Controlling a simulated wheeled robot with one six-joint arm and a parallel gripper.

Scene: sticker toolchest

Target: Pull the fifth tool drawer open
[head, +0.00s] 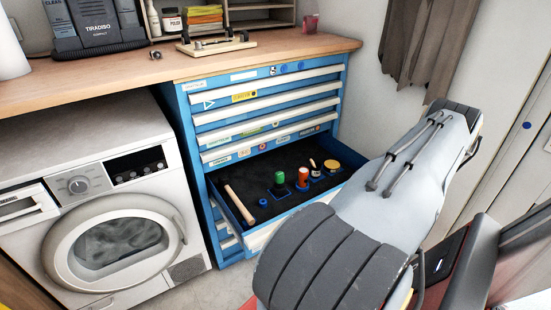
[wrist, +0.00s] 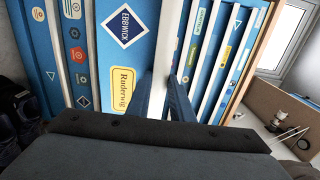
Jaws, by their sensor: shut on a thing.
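The blue tool chest (head: 196,130) stands under the wooden bench. One drawer stands open below several shut ones and looks like the fifth from the top. Its dark-lined inside (head: 310,200) shows tools, and part of its pale handle (head: 258,237) shows at the front. In the wrist view, my gripper (wrist: 167,92) is shut on a white handle rail (wrist: 172,40) beside a blue drawer front (wrist: 115,60) with "EBBWICK" and "Ruderwig" stickers. In the head view my arm hides the gripper and the right part of the drawer front.
A white washing machine (head: 90,200) stands left of the chest. The bench top (head: 130,75) carries bottles and a tool with a handle. A grey-brown cloth (head: 418,35) hangs on the wall at right. Some bare floor (head: 222,288) shows in front of the chest.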

